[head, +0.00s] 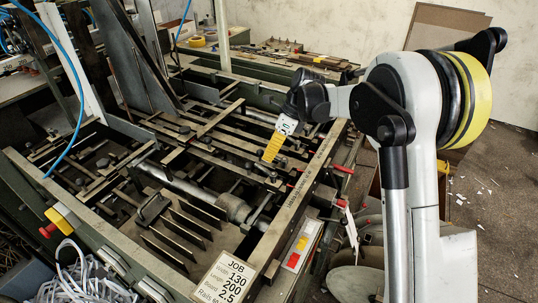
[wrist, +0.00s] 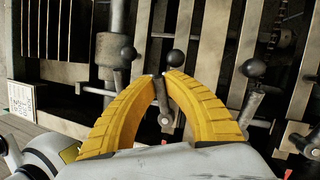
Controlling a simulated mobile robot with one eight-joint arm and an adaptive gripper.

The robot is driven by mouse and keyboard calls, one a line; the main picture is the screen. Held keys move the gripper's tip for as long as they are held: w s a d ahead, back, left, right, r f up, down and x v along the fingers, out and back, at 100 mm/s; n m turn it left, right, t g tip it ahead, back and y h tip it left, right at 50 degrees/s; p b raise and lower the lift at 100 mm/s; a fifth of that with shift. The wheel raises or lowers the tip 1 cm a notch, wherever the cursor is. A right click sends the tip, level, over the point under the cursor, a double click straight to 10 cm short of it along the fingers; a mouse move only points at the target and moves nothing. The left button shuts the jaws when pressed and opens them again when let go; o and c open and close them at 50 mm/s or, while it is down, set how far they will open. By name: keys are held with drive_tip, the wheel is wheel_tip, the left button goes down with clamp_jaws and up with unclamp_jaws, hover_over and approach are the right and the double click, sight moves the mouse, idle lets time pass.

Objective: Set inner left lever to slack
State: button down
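My gripper (head: 268,158) hangs over the middle of the feeder frame (head: 290,215). Its two yellow fingers, also in the wrist view (wrist: 161,77), curve inward with tips practically together. Several levers with black ball knobs stand in a row across the wrist view. One knob (wrist: 175,58) shows just beyond the fingertips, and a grey stem shows between the fingers; I cannot tell whether they touch it. Other levers stand to the left (wrist: 128,53), to the right (wrist: 255,68) and at the right edge (wrist: 308,145). No lever label is readable, so I cannot tell which is the inner left.
A job card (head: 228,277) lies at the feeder's front edge. Flat rails and bars surround the levers closely. A red and yellow stop button (head: 55,222) sits at the left, red-tipped handles (head: 342,168) at the right. A blue hose (head: 72,75) hangs at the left.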

drive_tip(key=shift+s, duration=0.1)
idle(0.3)
drive_tip(key=shift+s+d+n+g+h+p, duration=0.1)
drive_tip(key=shift+s+n+g+h+p, duration=0.4)
drive_tip(key=shift+n, duration=1)
drive_tip(key=shift+s+a+n+g+h+p, duration=0.15)
drive_tip(key=shift+s+n+g, duration=0.5)
drive_tip(key=shift+n, duration=0.85)
drive_tip(key=shift+s+d+n+g+h+p, duration=0.2)
drive_tip(key=shift+s+n+g+h, duration=0.35)
drive_tip(key=shift+n, duration=0.95)
drive_tip(key=shift+s, duration=0.15)
drive_tip(key=c, duration=1.4)
unclamp_jaws()
drive_tip(key=shift+c, duration=0.2)
drive_tip(key=v, duration=1.2)
drive_tip(key=shift+s+d, duration=0.1)
drive_tip(key=shift+d, duration=0.05)
